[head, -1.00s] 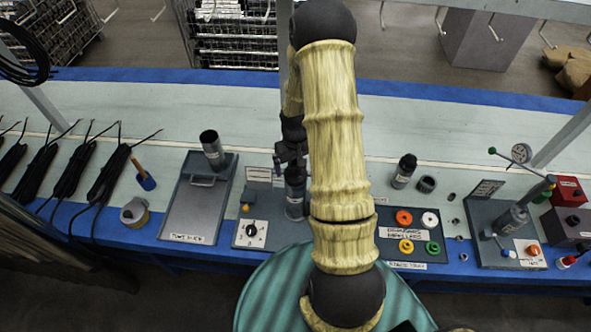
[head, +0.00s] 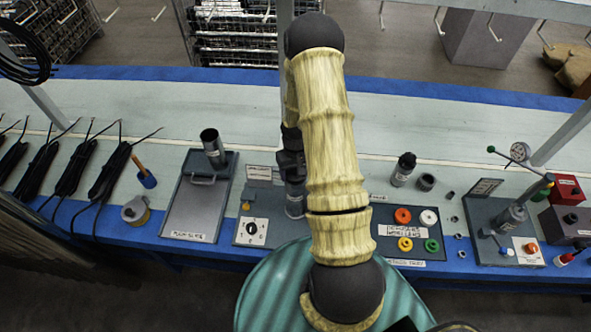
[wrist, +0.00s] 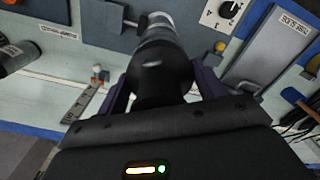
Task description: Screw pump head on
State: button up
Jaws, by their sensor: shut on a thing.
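The black pump head (wrist: 160,75) sits at the upper end of a silver pump tube (wrist: 158,30) in the wrist view. My gripper (wrist: 160,88) is shut on the black head, one finger on each side. In the head view the tube (head: 294,200) stands upright at the grey station with the dial, and my gripper (head: 291,165) is above it. My arm hides part of this station. Whether the head's thread is engaged cannot be seen.
A grey tray (head: 196,205) with an open tube stands to the left. A black-topped cylinder (head: 403,170) and a dark ring (head: 426,183) stand right of my arm. A panel with coloured rings (head: 385,243) and a gauge fixture (head: 510,225) lie further right. The back strip is largely clear.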

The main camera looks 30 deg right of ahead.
jog(key=o, duration=0.5)
jog(key=shift+c, duration=1.5)
jog(key=m, duration=0.3)
jog(key=shift+m+b, duration=0.3)
jog(key=shift+m, duration=1.7)
